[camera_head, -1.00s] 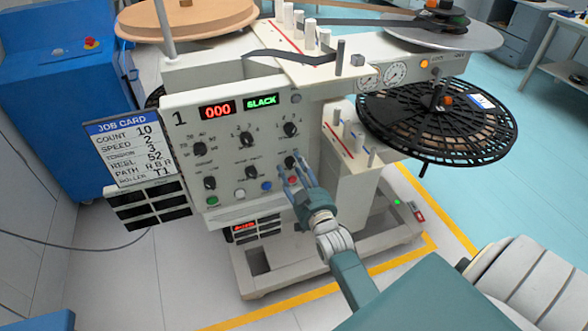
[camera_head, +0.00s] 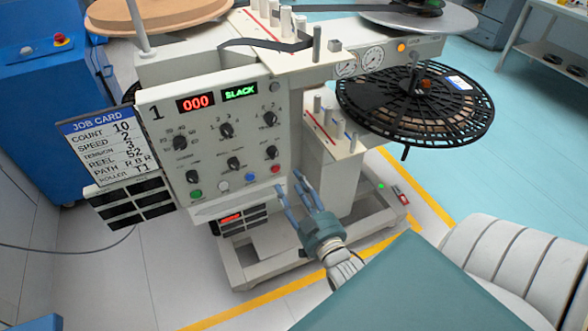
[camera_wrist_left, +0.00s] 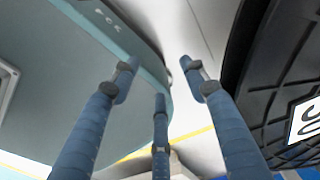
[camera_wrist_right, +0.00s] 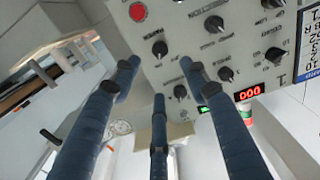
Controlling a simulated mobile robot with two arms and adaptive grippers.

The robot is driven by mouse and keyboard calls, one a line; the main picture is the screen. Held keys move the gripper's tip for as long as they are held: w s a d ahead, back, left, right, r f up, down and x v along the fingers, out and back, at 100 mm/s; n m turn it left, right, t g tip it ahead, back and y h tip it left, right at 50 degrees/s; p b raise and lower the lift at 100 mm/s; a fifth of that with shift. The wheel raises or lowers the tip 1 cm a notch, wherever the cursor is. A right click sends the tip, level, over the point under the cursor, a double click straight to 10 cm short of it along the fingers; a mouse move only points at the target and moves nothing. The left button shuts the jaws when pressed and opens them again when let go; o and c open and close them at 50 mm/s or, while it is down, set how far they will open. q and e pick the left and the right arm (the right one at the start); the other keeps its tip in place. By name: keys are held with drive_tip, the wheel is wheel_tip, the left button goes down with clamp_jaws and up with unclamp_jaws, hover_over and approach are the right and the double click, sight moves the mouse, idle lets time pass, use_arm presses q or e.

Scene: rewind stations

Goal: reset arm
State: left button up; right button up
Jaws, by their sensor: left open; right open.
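My right gripper (camera_head: 300,196) is open and empty in the head view, in front of the lower right of the control panel (camera_head: 218,140) and apart from it. In the right wrist view its blue fingers (camera_wrist_right: 155,80) are spread, with knobs, a red button and the red 000 display beyond them. My left gripper shows only in the left wrist view (camera_wrist_left: 160,80). It is open and empty, near a teal surface and a dark grid-like surface. The panel in the head view reads 000 in red and SLACK in green.
A job card (camera_head: 106,148) hangs left of the panel. A black slotted reel (camera_head: 415,102) sticks out at the right. A tan reel (camera_head: 158,14) and a grey disc (camera_head: 432,20) top the machine. Yellow floor lines (camera_head: 415,190) surround its base. A blue cabinet (camera_head: 45,110) stands left.

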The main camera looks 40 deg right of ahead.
idle(0.4)
drive_tip(key=s+a+f+n+g+y, duration=0.1)
drive_tip(key=s+a+f+g, duration=0.25)
drive_tip(key=f, duration=0.85)
drive_tip(key=s+a+f+g+y, duration=0.2)
drive_tip(key=s+a+f, duration=0.2)
drive_tip(key=f, duration=0.7)
drive_tip(key=s+a+f+n+g+y, duration=0.1)
drive_tip(key=s+a+f+g, duration=0.25)
drive_tip(key=f, duration=0.85)
drive_tip(key=s+f+g, duration=0.2)
drive_tip(key=s+f, duration=0.3)
drive_tip(key=s, duration=0.4)
drive_tip(key=s+f+n+g, duration=0.1)
drive_tip(key=s+f+g, duration=0.2)
drive_tip(key=s+f, duration=0.3)
drive_tip(key=s+f+n+g, duration=0.1)
drive_tip(key=s+f, duration=0.5)
drive_tip(key=s, duration=0.8)
drive_tip(key=shift+g, duration=0.8)
drive_tip(key=shift+a, duration=0.1)
